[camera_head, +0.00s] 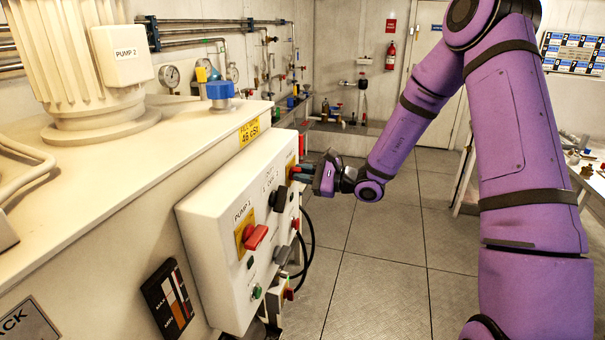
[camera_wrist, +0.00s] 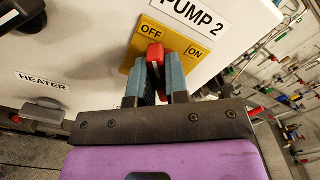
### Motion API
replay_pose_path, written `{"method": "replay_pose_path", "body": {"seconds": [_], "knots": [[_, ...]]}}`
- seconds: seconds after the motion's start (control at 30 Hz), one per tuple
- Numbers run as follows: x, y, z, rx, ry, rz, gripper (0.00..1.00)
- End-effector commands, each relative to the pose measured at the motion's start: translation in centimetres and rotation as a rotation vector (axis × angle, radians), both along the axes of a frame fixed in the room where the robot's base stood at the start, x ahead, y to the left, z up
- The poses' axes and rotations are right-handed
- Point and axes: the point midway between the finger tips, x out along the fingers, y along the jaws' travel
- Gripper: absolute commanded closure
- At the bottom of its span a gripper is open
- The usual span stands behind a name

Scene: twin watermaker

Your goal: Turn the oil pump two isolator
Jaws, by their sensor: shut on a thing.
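The pump 2 isolator is a red handle (camera_wrist: 155,54) on a yellow plate (camera_wrist: 176,42) marked OFF and ON, under a PUMP 2 label. Its plate also shows at the far end of the white control box in the head view (camera_head: 291,164), where the handle is mostly hidden. My gripper (camera_wrist: 160,72) is shut on the red handle, with one blue-grey finger on each side of it. The handle's top end lies between the OFF and ON words. In the head view my gripper (camera_head: 302,172) reaches the box front from the right.
The pump 1 isolator (camera_head: 255,236) has a red handle on the near part of the control box (camera_head: 215,225). Black cables hang below the box. The tiled floor (camera_head: 375,255) is clear.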

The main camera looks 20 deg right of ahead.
Motion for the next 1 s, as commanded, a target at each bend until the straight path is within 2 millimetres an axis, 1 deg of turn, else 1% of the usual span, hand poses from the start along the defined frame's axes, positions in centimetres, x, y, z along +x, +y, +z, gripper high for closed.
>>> {"method": "replay_pose_path", "body": {"seconds": [0.6, 1.0], "knots": [[-0.25, 0.18, -0.44, -0.34, -0.465, 0.001, 1.0], [-0.27, 0.19, -0.66, -0.491, -0.674, 0.0, 1.0]]}}
